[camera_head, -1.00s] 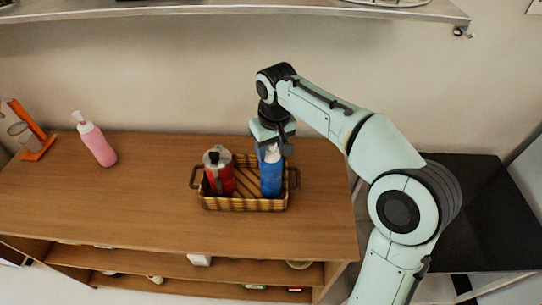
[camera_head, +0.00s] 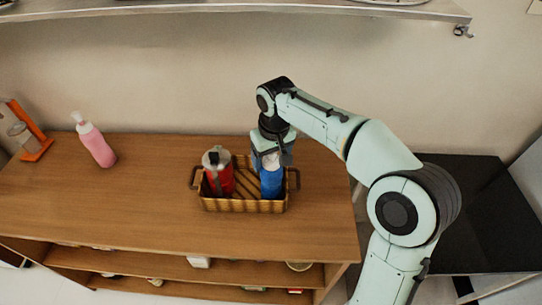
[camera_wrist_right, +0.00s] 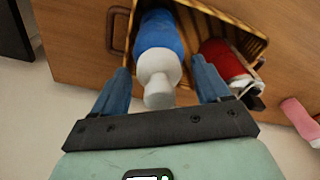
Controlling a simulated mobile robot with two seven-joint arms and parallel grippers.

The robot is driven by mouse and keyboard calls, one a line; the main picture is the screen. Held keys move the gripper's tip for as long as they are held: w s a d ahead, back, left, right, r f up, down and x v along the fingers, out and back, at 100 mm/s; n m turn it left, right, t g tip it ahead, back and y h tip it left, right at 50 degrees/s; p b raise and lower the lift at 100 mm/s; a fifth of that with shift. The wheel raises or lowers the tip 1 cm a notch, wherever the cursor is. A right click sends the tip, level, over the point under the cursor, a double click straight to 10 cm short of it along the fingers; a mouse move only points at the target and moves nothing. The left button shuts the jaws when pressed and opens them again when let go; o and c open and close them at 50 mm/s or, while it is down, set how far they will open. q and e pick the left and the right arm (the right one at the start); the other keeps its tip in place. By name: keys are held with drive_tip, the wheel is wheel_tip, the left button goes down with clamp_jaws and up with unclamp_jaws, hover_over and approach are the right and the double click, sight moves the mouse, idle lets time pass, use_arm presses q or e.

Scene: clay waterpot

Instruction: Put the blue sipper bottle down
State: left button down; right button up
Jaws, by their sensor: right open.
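The blue sipper bottle (camera_head: 271,182), with a pale top, stands in the right part of a wicker basket (camera_head: 245,205) on the wooden cabinet. My right gripper (camera_head: 268,158) is just above the basket at the bottle's top. In the right wrist view my right gripper (camera_wrist_right: 163,88) is open, one finger on each side of the bottle (camera_wrist_right: 158,42), with a gap visible beside its white top. The bottle's upper part is partly hidden by the gripper in the head view. My left gripper is not in view.
A red canister (camera_head: 219,180) with a grey lid stands in the basket's left part. A pink bottle (camera_head: 95,146) and an orange stand (camera_head: 38,148) are further left on the cabinet top (camera_head: 130,190). The wood between the pink bottle and basket is clear.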

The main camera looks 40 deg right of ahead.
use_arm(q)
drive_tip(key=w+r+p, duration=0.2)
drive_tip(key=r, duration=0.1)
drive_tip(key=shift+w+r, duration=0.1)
use_arm(e)
wheel_tip(320, 180, up, 12)
drive_tip(key=s, duration=0.1)
drive_tip(key=shift+s, duration=0.25)
drive_tip(key=shift+a+r, duration=0.1)
drive_tip(key=shift+a, duration=0.05)
